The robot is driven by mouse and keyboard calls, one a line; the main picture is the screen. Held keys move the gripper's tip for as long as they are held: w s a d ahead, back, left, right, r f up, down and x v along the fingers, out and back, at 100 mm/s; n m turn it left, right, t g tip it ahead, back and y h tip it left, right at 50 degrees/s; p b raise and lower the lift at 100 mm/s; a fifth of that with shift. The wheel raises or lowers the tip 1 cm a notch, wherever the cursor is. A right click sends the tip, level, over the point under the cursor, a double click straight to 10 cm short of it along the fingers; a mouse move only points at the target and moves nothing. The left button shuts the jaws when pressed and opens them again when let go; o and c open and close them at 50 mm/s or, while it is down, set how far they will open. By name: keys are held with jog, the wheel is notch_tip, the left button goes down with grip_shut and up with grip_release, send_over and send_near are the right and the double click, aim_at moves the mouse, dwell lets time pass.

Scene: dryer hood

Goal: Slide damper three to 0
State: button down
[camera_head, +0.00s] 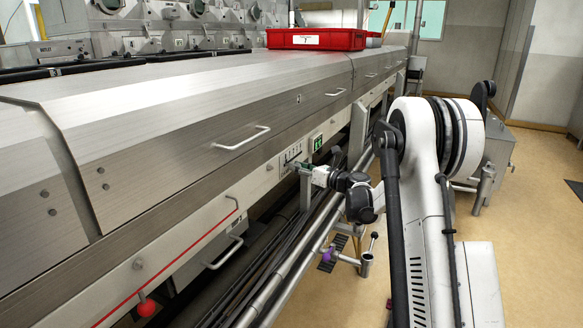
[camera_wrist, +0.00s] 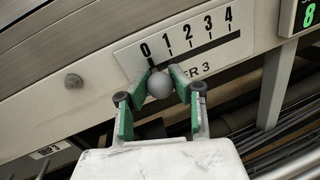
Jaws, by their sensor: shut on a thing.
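The damper three plate (camera_wrist: 215,37) is white with a scale 0 to 4 and a dark slot, tilted in the wrist view; the lettering "ER 3" shows partly below it. The round grey damper knob (camera_wrist: 159,85) sits at the slot's left end, by the 0 mark. My gripper (camera_wrist: 162,72) has its green-padded fingers either side of the knob and is shut on it. The fingers hide part of the slot and label. In the head view, my gripper (camera_head: 300,167) is at the small scale plate (camera_head: 291,153) on the hood's side panel.
A green display (camera_wrist: 307,17) is right of the plate. Pipes and a post (camera_wrist: 275,85) lie below and right. In the head view, a hood handle (camera_head: 243,138) is up left, a red-knobbed lever (camera_head: 146,307) is lower left, and a red crate (camera_head: 282,39) sits on top.

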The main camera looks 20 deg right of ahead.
jog(key=c, duration=1.4)
grip_release()
jog(key=shift+s+a, duration=0.2)
jog(key=shift+c, duration=0.2)
jog(key=shift+s+d, duration=0.35)
jog(key=v, duration=1.1)
jog(key=shift+s+f, duration=0.1)
